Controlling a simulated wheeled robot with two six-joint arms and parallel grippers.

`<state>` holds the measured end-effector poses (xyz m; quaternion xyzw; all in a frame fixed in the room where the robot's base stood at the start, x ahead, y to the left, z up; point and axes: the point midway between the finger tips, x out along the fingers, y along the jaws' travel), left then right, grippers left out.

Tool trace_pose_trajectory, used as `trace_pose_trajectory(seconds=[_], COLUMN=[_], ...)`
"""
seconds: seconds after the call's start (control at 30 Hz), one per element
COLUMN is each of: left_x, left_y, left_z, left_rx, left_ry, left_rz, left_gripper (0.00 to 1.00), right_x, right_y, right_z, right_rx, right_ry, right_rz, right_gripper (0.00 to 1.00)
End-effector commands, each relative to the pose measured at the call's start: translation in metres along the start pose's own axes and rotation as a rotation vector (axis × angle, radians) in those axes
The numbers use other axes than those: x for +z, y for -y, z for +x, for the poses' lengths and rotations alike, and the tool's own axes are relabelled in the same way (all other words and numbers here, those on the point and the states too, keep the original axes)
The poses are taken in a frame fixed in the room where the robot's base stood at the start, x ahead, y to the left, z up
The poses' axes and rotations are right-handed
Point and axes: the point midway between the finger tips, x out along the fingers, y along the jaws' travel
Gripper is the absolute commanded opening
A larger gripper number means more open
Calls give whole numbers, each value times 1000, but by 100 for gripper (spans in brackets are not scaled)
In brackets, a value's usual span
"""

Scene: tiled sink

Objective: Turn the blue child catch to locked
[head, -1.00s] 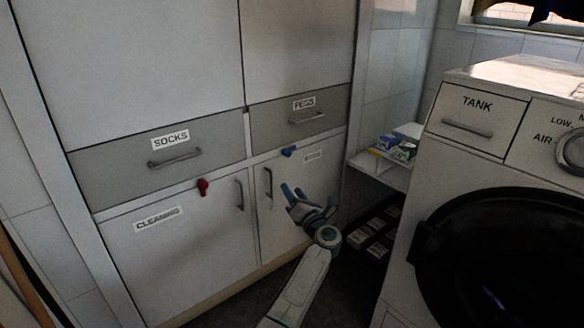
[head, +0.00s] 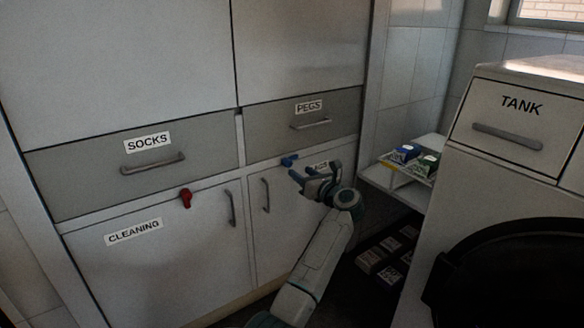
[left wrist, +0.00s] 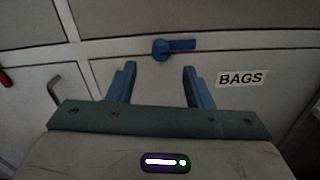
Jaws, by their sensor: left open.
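The blue child catch (head: 289,160) is on the cabinet rail above the BAGS door, below the PEGS drawer. In the left wrist view the blue catch (left wrist: 178,46) has its round pivot at the left and its lever pointing right, about level. My left gripper (head: 303,173) is open and empty, just below and in front of the catch. In the left wrist view its two blue fingers (left wrist: 160,70) point up at the rail, with the catch beyond their tips and between them. I see no contact. My right gripper is out of view.
A red catch (head: 185,198) is on the rail above the CLEANING door (head: 160,265). Bar handles stick out from the doors and drawers. A white shelf with small boxes (head: 407,154) and the washing machine (head: 500,190) stand to the right.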

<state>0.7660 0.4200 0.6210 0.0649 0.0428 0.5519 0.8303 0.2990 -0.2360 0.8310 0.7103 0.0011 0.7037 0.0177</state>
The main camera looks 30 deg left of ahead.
Motion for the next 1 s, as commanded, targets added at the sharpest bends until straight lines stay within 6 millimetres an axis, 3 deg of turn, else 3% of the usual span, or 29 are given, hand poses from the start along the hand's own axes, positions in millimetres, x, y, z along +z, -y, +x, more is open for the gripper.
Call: trace_pose_trajectory(seconds=[0.1, 0.33, 0.77, 1.0], left_x=[-2, -2, 0, -1], left_y=[0, 0, 0, 0], left_z=[26, 60, 70, 70], left_rx=[3, 1, 0, 0], left_ry=[2, 1, 0, 0], left_rz=[2, 3, 1, 2], left_gripper=[46, 46, 46, 1], right_x=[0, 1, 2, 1], right_y=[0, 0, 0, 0], right_z=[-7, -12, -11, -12], right_rx=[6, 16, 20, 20], right_ry=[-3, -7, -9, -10], right_rz=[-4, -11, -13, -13], right_gripper=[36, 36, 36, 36])
